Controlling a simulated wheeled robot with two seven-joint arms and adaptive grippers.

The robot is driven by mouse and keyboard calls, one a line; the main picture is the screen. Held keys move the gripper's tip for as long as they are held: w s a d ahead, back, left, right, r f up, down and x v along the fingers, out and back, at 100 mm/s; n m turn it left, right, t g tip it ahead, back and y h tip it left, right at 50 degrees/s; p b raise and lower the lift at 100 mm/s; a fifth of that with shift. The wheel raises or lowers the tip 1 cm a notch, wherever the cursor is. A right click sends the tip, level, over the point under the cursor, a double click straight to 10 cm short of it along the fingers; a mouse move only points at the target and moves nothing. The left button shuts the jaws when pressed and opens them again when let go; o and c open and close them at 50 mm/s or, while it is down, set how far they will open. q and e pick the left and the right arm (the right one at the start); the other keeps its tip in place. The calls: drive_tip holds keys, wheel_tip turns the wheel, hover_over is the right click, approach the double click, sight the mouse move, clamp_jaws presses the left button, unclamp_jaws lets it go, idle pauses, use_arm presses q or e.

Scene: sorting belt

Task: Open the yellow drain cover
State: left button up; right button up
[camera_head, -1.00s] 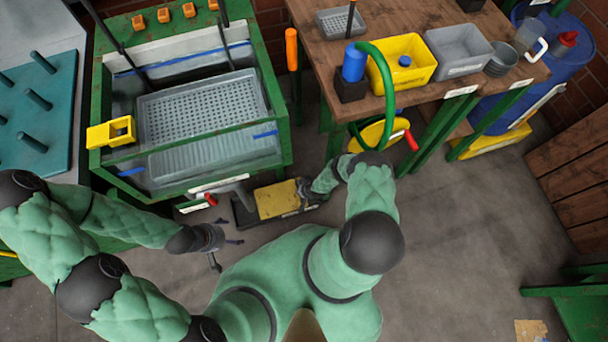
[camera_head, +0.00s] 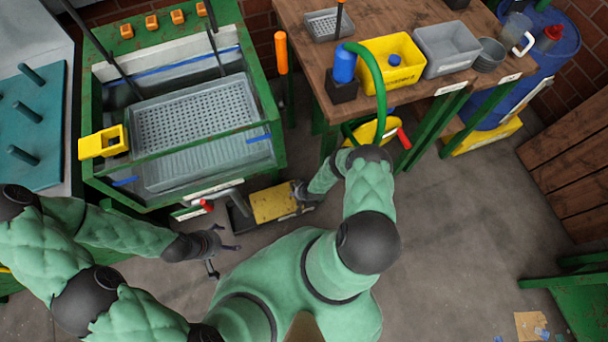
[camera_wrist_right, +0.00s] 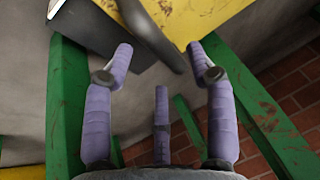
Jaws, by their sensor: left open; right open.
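The yellow drain cover (camera_head: 273,202) lies low by the floor, in a dark frame just in front of the green sink stand. It is a scuffed yellow plate and looks shut in the head view. In the right wrist view a worn yellow surface (camera_wrist_right: 205,12) with a dark grey bar fills the top; I take it for the cover. My right gripper (camera_head: 303,192) is at the cover's right edge, partly hidden by my arm. In its wrist view the gripper (camera_wrist_right: 161,56) is open, its purple fingers spread below the bar, apparently holding nothing. My left gripper (camera_head: 222,251) is open and empty, left of the cover.
The green-framed sink (camera_head: 195,110) stands behind the cover, with a red-handled pipe (camera_head: 207,205) beside it. A wooden workbench (camera_head: 310,25) with bins stands at the back right. Green legs (camera_wrist_right: 66,105) flank the right gripper.

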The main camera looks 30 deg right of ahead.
drive_tip(key=v, duration=0.9)
drive_tip(key=shift+s+r, duration=0.15)
drive_tip(key=shift+r, duration=0.1)
use_arm(q)
drive_tip(key=shift+r, duration=0.1)
